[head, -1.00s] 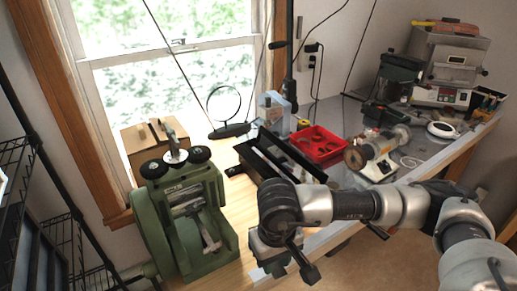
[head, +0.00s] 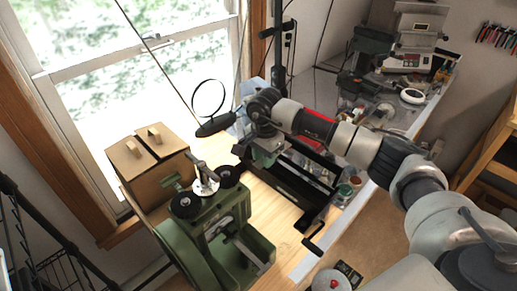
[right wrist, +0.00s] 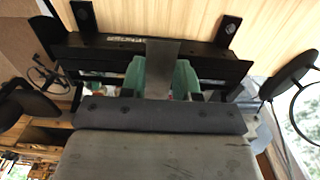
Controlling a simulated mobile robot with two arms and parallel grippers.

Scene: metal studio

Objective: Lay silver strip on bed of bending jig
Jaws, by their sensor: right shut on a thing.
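The black bending jig (head: 285,186) lies on the wooden bench, its long bars running toward the front edge. My right gripper (head: 264,158) is over the jig's far left part. In the right wrist view, its green fingertips (right wrist: 161,78) are shut on the silver strip (right wrist: 162,56), a flat grey piece that sticks out between them. The strip reaches across the jig's black bars (right wrist: 108,48); I cannot tell whether it touches them. The arm and gripper hide the strip in the head view. My left gripper is not in view.
A green rolling mill (head: 215,235) stands left of the jig, with a brown box (head: 150,165) behind it. A round magnifier (head: 208,98) stands close to the gripper's left. My right arm crosses over the small jars (head: 348,187). Bare bench lies between mill and jig.

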